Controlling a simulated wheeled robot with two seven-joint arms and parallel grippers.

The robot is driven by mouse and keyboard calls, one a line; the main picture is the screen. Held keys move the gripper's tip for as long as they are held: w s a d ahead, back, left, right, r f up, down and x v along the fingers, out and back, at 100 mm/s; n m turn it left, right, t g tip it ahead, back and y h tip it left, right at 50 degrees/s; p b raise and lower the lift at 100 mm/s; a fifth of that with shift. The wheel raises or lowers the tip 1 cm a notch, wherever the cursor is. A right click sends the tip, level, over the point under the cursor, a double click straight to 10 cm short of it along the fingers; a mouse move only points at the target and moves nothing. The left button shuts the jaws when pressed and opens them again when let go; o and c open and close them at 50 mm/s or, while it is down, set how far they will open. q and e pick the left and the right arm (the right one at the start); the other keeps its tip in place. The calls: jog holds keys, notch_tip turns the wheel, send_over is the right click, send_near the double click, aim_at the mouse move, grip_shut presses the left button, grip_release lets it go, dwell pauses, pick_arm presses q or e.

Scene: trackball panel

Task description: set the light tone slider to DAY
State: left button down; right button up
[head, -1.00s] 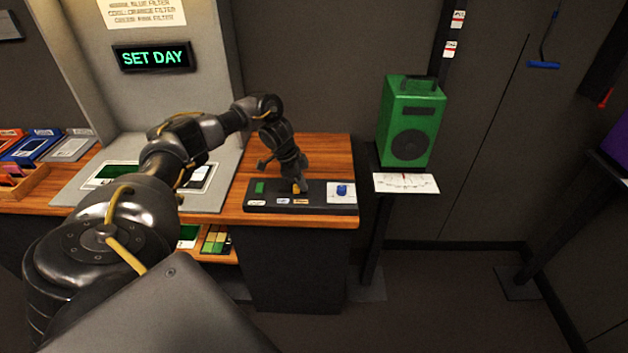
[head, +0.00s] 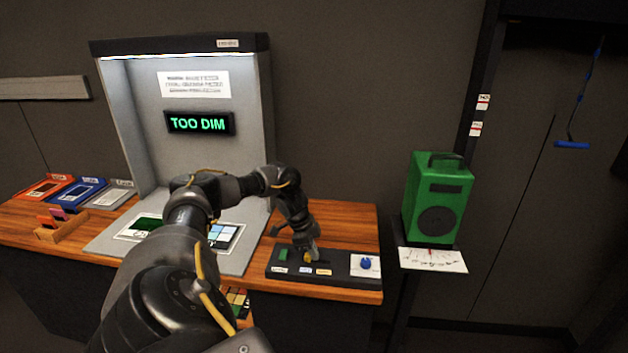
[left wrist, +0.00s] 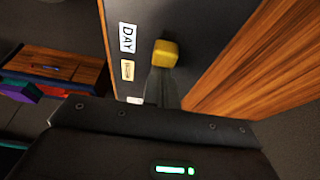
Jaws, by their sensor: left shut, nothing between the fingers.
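The dark control panel (head: 345,278) lies on the wooden desk and carries the yellow light tone slider knob (left wrist: 166,53). In the left wrist view the knob is beside the DAY label (left wrist: 127,38), slightly toward the yellowish label (left wrist: 127,70). My left gripper (head: 308,252) points down at the panel, its fingers shut and empty. Its fingertips are at the knob in the left wrist view; I cannot tell whether they touch. The display (head: 199,123) reads TOO DIM in green. My right gripper is not in view.
The grey viewing booth (head: 255,110) stands left of the panel.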

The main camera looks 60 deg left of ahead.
pick_arm(q)
jog(key=shift+w+d+r+p, duration=0.15)
jog(key=shift+w+d+p, duration=0.35)
jog(key=shift+w+d, duration=0.1)
jog(key=shift+w+d+r+p, duration=0.15)
jog(key=shift+w+d+p, duration=0.3)
jog(key=shift+w+d, duration=0.15)
jog(key=r+b, duration=0.1)
jog(key=a+r+b, duration=0.1)
jog(key=shift+r, duration=0.35)
jog(key=b+v, duration=0.1)
jog(key=v, duration=0.5)
jog(key=shift+s+r, duration=0.3)
jog(key=shift+d+f, duration=0.1)
